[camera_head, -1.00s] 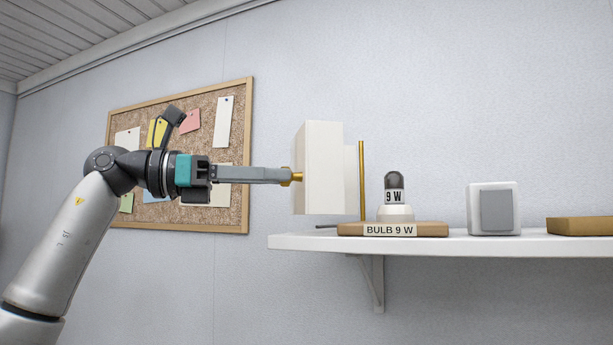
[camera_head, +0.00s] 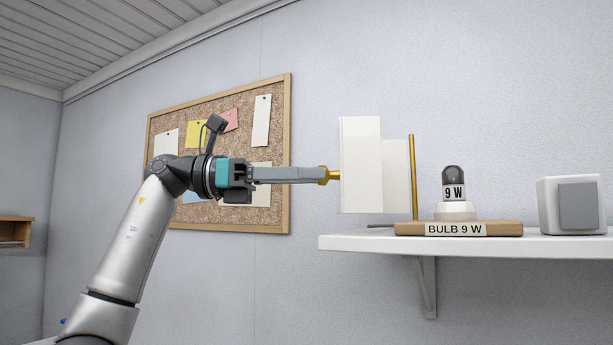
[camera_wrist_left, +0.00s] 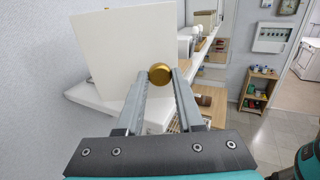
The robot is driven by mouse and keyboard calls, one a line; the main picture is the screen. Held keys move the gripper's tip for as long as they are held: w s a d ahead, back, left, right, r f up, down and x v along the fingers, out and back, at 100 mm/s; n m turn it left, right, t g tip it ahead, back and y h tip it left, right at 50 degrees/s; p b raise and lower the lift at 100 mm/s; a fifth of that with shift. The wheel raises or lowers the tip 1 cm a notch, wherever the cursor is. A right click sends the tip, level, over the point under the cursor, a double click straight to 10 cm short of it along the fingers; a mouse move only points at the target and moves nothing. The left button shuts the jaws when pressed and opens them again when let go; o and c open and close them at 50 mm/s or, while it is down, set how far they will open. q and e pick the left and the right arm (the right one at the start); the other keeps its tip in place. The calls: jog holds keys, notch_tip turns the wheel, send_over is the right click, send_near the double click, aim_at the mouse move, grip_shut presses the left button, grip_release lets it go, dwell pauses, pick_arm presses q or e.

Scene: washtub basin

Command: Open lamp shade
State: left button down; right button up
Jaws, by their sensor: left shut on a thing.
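The lamp shade (camera_head: 361,165) is a set of white panels beside a thin brass post (camera_head: 413,178). It stands swung out to the left of the bulb (camera_head: 454,185), which is uncovered on its base labelled "BULB 9 W". My left gripper (camera_head: 325,175) is shut on the brass knob at the shade's left side. In the left wrist view the round knob (camera_wrist_left: 160,73) sits between the fingertips, and a white shade panel (camera_wrist_left: 125,52) rises behind them. My right gripper does not show.
A white wall shelf (camera_head: 350,243) carries the lamp and a white box with a grey face (camera_head: 579,206). A cork board (camera_head: 213,150) hangs behind my left arm. In the left wrist view a small wooden shelf unit (camera_wrist_left: 258,92) stands farther off.

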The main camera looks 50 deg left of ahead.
pick_arm(q)
jog(key=c, duration=0.5)
grip_release()
jog(key=shift+c, duration=0.2)
jog(key=p+v, duration=0.2)
jog(key=v, duration=1.3)
jog(key=shift+s+r, duration=0.1)
